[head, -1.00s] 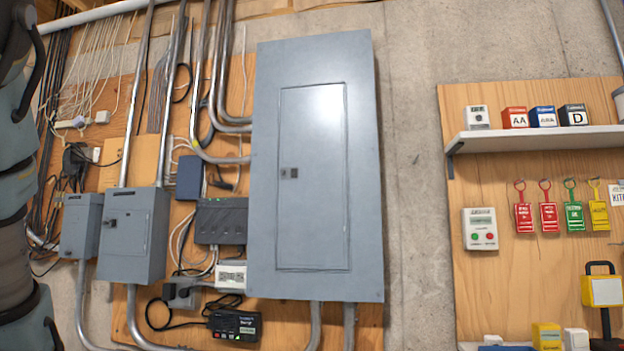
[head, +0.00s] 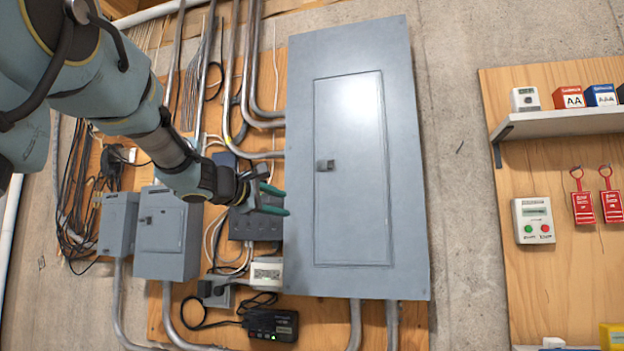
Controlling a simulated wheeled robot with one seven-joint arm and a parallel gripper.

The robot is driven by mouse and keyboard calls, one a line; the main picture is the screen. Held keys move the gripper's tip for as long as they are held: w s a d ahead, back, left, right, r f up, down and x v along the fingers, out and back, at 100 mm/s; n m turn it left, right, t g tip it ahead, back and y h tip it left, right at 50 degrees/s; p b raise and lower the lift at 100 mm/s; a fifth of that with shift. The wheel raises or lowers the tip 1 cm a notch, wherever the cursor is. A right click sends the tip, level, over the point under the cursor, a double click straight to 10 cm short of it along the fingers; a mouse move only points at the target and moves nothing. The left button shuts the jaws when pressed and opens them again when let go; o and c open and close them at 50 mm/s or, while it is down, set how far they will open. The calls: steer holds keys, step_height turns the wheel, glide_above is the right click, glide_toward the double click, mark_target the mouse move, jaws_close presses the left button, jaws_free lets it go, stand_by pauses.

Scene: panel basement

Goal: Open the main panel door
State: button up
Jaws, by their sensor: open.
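The main panel (head: 298,120) is a tall grey metal cabinet on the wall in the middle of the head view. Its door (head: 352,215) is a narrower inset rectangle and looks shut, flush with the front. A small dark latch (head: 325,165) sits on the door's left edge. My gripper (head: 284,200) is open, with green fingers pointing right. It appears just left of the panel's left edge in the picture, lower than the latch. It looks empty and apart from the latch; its exact depth to the panel is hard to tell.
Two smaller grey boxes (head: 168,235) and a dark box (head: 258,226) are on the plywood left of the panel, with conduits and cables around. A black device (head: 272,324) sits below. At right, a board holds a shelf (head: 555,128) and red tags (head: 583,207).

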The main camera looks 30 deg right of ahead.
mark_target(317, 165)
step_height(317, 165, up, 10)
steer(key=d+n+h, duration=0.1)
steer(key=d+h, duration=0.1)
steer(key=h, duration=0.1)
steer(key=shift+t, duration=0.4)
steer(key=p+x, duration=0.1)
steer(key=x, duration=0.2)
steer(key=p+x, duration=0.2)
steer(key=x, duration=0.1)
steer(key=p+x, duration=0.2)
steer(key=x, duration=0.1)
steer(key=shift+s+d, duration=0.3)
steer(key=shift+s, duration=0.05)
steer(key=shift+w+d, duration=0.25)
steer(key=shift+d, duration=0.2)
steer(key=shift+f, duration=0.1)
jaws_close()
